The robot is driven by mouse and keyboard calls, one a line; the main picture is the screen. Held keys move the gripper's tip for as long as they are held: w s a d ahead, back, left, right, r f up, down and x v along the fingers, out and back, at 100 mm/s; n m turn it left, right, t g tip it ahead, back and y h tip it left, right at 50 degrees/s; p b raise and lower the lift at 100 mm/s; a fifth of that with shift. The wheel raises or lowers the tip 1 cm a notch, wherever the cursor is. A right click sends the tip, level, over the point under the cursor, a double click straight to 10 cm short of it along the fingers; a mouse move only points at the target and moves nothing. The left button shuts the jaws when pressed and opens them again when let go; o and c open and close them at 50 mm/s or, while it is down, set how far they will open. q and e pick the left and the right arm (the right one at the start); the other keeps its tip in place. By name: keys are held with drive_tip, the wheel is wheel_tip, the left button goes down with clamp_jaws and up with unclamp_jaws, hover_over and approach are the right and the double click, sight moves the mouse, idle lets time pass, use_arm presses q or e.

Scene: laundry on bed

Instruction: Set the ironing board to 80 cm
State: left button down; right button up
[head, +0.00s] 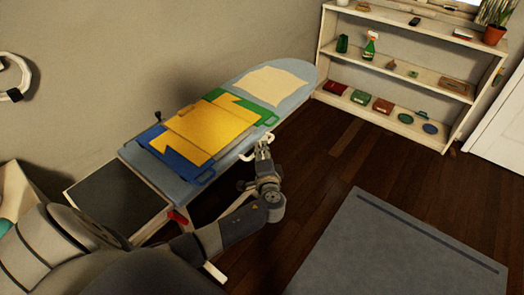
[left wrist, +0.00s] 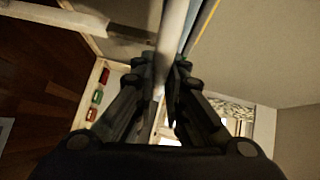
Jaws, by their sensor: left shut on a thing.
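The ironing board (head: 298,98) stands along the wall with a pale blue top. A folded yellow, blue and green cloth (head: 208,128) and a cream cloth (head: 272,86) lie on it. A red part (head: 178,217) shows below its near end. My left gripper (head: 263,145) is at the board's floor-side edge, around its middle. In the left wrist view, my left gripper (left wrist: 160,88) is shut on a pale rail (left wrist: 173,35) along the board's edge. The legs are mostly hidden. My right gripper is not in view.
A dark flat panel (head: 115,195) is at the board's near end. A white shelf (head: 395,68) with bottles, books and a plant stands at the back right. A grey rug (head: 395,250) lies on the dark wooden floor, which is otherwise clear.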

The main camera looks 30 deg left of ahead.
use_arm(q)
drive_tip(key=shift+s+d+f, duration=0.1)
drive_tip(key=shift+s+f, duration=0.05)
drive_tip(key=shift+f, duration=0.45)
drive_tip(key=shift+s+f, duration=0.1)
drive_tip(key=shift+f, duration=0.5)
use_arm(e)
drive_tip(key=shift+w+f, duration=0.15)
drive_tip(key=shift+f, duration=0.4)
use_arm(q)
drive_tip(key=c, duration=1.7)
unclamp_jaws()
drive_tip(key=shift+w, duration=0.15)
drive_tip(key=shift+o, duration=0.2)
drive_tip(key=shift+r, duration=0.15)
drive_tip(key=v, duration=1.2)
